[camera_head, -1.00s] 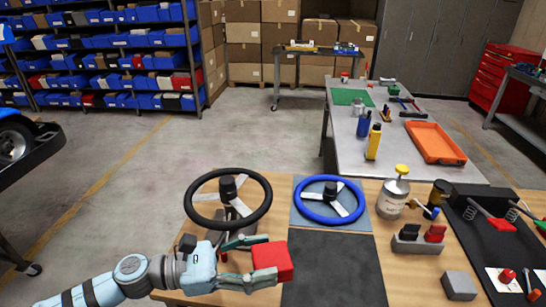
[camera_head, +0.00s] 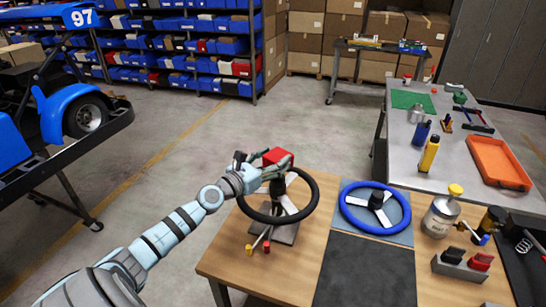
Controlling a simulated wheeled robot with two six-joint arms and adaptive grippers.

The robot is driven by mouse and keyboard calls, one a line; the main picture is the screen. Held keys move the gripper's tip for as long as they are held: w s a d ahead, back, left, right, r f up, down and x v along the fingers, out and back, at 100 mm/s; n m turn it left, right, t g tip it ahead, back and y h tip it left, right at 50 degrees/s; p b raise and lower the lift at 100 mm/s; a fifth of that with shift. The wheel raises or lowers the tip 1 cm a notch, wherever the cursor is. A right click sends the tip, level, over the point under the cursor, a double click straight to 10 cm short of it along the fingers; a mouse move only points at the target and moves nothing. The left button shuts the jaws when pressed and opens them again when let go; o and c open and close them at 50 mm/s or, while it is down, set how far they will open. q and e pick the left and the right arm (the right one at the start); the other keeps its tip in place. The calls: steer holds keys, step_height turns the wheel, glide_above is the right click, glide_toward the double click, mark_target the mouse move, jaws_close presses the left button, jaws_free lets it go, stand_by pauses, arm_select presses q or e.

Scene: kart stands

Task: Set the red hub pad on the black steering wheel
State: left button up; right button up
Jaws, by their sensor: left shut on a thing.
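The red hub pad (camera_head: 278,156) is a small red block held in my left gripper (camera_head: 268,167). The gripper is shut on it above the far part of the black steering wheel (camera_head: 316,194), close to its centre hub. The black wheel stands raised on a stand with a grey base (camera_head: 285,236) at the table's left end. The pad appears above the hub, but I cannot tell whether they touch. The pad and gripper cover part of the wheel's far rim and spokes. My right gripper is not in view.
A dark mat (camera_head: 365,272) in front is bare. A metal canister (camera_head: 440,217) and a grey block with red and black pieces (camera_head: 461,266) stand further right. Two small-tipped levers (camera_head: 258,243) are beside the stand.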

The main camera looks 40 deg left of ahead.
mark_target(273, 180)
arm_select(q)
step_height(273, 180, down, 6)
steer(key=b, duration=0.5)
steer(key=shift+r, duration=0.1)
steer(key=shift+r, duration=0.1)
stand_by(0.6)
steer(key=shift+f+b, duration=0.55)
steer(key=shift+f, duration=0.05)
steer(key=o, duration=0.7)
steer(key=shift+o, duration=1)
steer(key=shift+s, duration=0.1)
